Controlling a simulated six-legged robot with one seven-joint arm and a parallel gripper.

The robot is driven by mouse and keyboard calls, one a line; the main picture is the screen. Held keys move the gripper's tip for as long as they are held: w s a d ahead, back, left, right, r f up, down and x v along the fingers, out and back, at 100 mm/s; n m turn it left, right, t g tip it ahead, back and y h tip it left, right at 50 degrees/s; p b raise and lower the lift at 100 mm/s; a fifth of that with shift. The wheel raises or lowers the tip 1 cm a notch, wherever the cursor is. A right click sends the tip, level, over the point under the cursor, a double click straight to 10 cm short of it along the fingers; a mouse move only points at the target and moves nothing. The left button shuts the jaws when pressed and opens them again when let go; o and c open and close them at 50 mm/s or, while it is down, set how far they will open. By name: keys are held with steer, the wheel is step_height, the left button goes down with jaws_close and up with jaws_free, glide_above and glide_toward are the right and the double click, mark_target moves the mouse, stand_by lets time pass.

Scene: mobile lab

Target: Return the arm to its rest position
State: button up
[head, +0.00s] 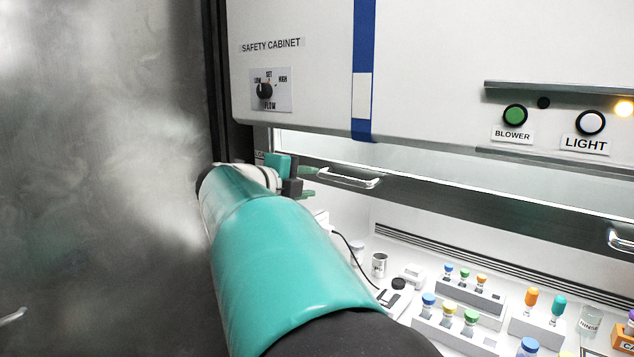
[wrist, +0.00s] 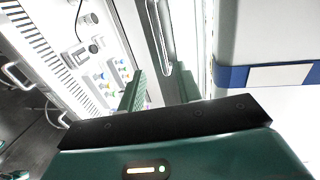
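My teal arm (head: 285,262) reaches forward from the bottom of the head view towards the safety cabinet (head: 310,85). My gripper (head: 308,181) is at its far end, in front of the sash and just left of the left sash handle (head: 350,178). Two green fingertips show there with a gap between them. The arm hides part of the cabinet's left opening. I cannot tell whether the fingers touch the sash.
The sash is raised over a lit work surface. Inside are racks of capped vials (head: 449,319), a small metal cup (head: 379,265) and a beaker (head: 590,320). A flow knob (head: 265,89), a green blower button (head: 515,115) and a light button (head: 590,122) are on the front. A grey metal panel (head: 100,180) stands left.

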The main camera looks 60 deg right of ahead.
stand_by(0.6)
steer(key=w+a+r+n+t+y, duration=0.1)
steer(key=w+a+n+t+y, duration=0.2)
steer(key=w+a+n+t, duration=0.6)
steer(key=w+a+r+n+t+y, duration=0.1)
steer(key=w+a+n+t+y, duration=0.1)
steer(key=w+a+n+t, duration=0.7)
steer(key=s+a+f+n+y, duration=0.1)
steer(key=a+f+n+y, duration=0.25)
steer(key=a, duration=0.25)
steer(key=s+a+f+n+g+y, duration=0.1)
steer(key=s+a+f+n+y, duration=0.1)
steer(key=a+n+y, duration=0.3)
steer(key=s+a+f+n+y, duration=0.1)
steer(key=a+f+n, duration=0.15)
steer(key=a, duration=0.45)
steer(key=s+a+f+n+g, duration=0.4)
steer(key=s+f, duration=0.4)
steer(key=s+a+f+n+g, duration=0.4)
steer(key=s+f+g, duration=0.1)
steer(key=s+f, duration=0.3)
steer(key=shift+s+f+n+y, duration=0.3)
steer(key=shift+f+n+y, duration=0.15)
steer(key=shift+f, duration=0.25)
steer(key=shift+d, duration=0.15)
